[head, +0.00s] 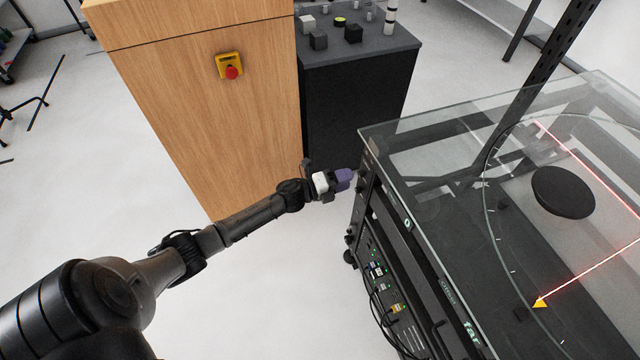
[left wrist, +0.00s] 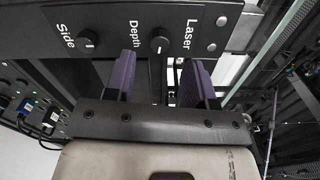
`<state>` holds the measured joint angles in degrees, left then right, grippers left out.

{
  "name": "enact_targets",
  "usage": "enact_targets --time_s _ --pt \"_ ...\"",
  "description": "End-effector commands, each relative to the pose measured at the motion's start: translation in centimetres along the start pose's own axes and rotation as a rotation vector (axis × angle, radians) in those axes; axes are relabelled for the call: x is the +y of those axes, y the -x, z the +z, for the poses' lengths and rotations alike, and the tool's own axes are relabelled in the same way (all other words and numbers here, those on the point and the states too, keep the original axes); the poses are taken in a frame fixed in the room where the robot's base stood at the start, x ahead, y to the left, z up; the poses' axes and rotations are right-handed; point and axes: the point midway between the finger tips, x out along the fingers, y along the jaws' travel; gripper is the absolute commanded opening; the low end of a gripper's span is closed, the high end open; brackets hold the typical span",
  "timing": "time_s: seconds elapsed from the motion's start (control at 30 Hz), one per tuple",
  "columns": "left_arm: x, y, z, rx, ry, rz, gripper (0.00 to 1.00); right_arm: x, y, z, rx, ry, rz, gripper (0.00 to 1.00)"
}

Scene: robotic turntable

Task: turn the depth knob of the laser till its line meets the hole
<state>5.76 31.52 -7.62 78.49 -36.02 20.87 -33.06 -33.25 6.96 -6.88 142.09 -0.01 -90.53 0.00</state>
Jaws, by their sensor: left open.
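The depth knob (left wrist: 160,42) is a small black round knob beside the word "Depth" on a dark panel in the left wrist view. My left gripper (left wrist: 159,64) has its two purple fingers apart, one on each side of the knob's position; I cannot tell whether they touch it. In the head view the left gripper (head: 346,179) is at the panel edge of the glass-topped rig, which hides the knob. A red laser line (head: 590,273) runs across the glass from a yellow marker (head: 540,303); a second red line lies farther back. I cannot make out the hole.
The side knob (left wrist: 87,43) is left of the depth knob. A wooden cabinet (head: 200,110) with a red button (head: 231,73) stands behind my left arm. Cables (head: 380,310) hang below the panel.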

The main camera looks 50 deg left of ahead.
Motion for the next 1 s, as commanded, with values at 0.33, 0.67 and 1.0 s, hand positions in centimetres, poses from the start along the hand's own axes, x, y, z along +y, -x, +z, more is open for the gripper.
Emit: enact_targets --time_s 0.33,0.67,1.0 --pt "-0.1 6.7 0.0 0.0 0.001 0.003 0.5 -0.1 1.7 -0.6 0.001 -0.006 -0.005 0.0" --pt "-0.1 9.5 0.0 -0.001 0.001 0.0 0.5 -0.1 2.1 -0.7 0.001 -0.005 -0.004 0.0" --pt "0.0 9.7 0.0 0.0 0.0 0.0 0.5 0.2 2.1 -0.7 0.0 0.004 0.003 0.0"
